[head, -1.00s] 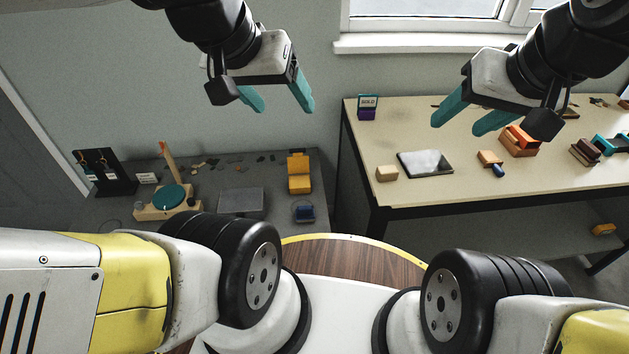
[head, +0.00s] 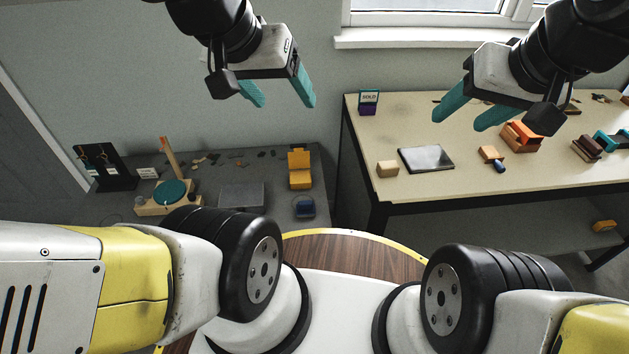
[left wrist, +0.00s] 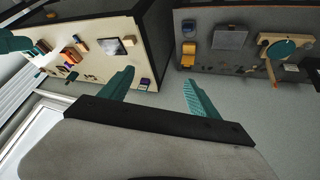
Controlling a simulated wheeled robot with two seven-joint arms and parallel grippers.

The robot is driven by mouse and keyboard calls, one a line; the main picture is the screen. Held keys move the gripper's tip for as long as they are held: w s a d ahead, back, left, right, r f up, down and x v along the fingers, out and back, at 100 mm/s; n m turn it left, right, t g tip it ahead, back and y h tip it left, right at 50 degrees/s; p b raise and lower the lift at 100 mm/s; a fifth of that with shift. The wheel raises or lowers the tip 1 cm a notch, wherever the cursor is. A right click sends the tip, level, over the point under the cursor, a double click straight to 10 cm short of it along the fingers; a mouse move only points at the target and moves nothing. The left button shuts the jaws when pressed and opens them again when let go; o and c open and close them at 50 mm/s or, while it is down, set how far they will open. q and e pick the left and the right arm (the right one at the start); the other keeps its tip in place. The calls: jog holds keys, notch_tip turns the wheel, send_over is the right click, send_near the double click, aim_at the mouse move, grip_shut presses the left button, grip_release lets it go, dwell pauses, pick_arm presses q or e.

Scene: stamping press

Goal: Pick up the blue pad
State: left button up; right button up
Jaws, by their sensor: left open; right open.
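A small blue pad (head: 304,208) lies near the front right corner of the low grey table, in front of a yellow holder. It also shows as a small dark blue shape in the left wrist view (left wrist: 188,27). My left gripper (head: 284,104) is open and empty, in the air well above and apart from the pad, fingers pointing down. Its two teal fingers stand apart in the left wrist view (left wrist: 159,76). My right gripper (head: 459,123) is open and empty above the beige table.
The grey table holds a yellow holder (head: 300,170), a flat grey plate (head: 241,197) and a wooden stand with a teal disc (head: 172,191). The higher beige table (head: 430,188) on the right holds a tablet (head: 427,158) and several blocks. A gap separates the tables.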

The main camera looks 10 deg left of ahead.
pick_arm(q)
jog(key=w+f+n+g, duration=0.15)
jog(key=w+f, duration=0.45)
jog(key=w, duration=0.6)
jog(key=n+g+y, duration=0.2)
jog(key=g, duration=0.2)
send_over(306, 202)
jog(key=w, duration=0.1)
notch_tip(306, 202, down, 29)
jog(key=shift+g, duration=0.35)
jog(key=f, duration=1.4)
jog(key=s+f, duration=0.1)
jog(key=f, duration=0.6)
jog(key=shift+a+f, duration=0.1)
jog(key=shift+f, duration=0.2)
jog(key=c, duration=1.6)
jog(key=shift+r, duration=0.6)
jog(key=r, duration=0.1)
jog(key=s+r, duration=0.1)
jog(key=shift+r, duration=0.3)
jog(key=s+d+r, duration=0.1)
jog(key=s+d, duration=0.3)
jog(key=s, duration=1)
jog(key=shift+s+d+r, duration=0.15)
jog(key=shift+s+d, duration=0.05)
